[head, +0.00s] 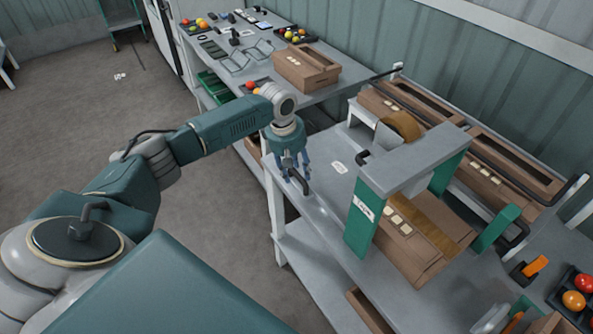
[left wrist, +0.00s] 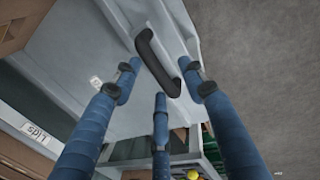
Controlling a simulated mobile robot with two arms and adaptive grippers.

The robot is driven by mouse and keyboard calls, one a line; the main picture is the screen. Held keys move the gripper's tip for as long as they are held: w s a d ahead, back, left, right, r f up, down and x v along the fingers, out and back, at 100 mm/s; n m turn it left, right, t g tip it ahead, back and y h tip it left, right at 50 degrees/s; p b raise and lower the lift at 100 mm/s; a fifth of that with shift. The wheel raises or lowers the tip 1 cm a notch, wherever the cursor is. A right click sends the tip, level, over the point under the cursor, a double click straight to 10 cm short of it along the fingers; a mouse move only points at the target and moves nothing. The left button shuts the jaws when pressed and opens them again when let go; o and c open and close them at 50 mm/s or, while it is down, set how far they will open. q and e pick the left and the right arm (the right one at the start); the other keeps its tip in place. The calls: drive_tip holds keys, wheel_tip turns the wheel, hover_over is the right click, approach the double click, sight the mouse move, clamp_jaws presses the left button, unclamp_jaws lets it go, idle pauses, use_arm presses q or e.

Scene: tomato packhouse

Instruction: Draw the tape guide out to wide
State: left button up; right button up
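The taping machine (head: 415,160), a grey arch on green posts with a brown tape roll (head: 403,125), stands on the grey bench with a brown carton (head: 415,245) under it. A black bar handle (head: 298,181) sits at the bench's near left edge; it also shows in the left wrist view (left wrist: 156,62). I cannot tell whether it belongs to the tape guide. My left gripper (head: 288,170) is open over this handle, pointing down. In the left wrist view its blue fingers (left wrist: 160,82) are spread around the handle's near end, with no clear grip. My right gripper is not in view.
More brown cartons (head: 515,165) lie along the bench's back side. A second table (head: 335,80) behind holds a carton, wire racks and trays of tomatoes. An orange-handled tool (head: 536,265) and a tomato tray are at the right.

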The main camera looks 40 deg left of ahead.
use_arm(q)
wheel_tip(320, 180, up, 11)
drive_tip(key=s, duration=0.2)
drive_tip(key=shift+a+r, duration=0.15)
drive_tip(key=shift+a, duration=0.3)
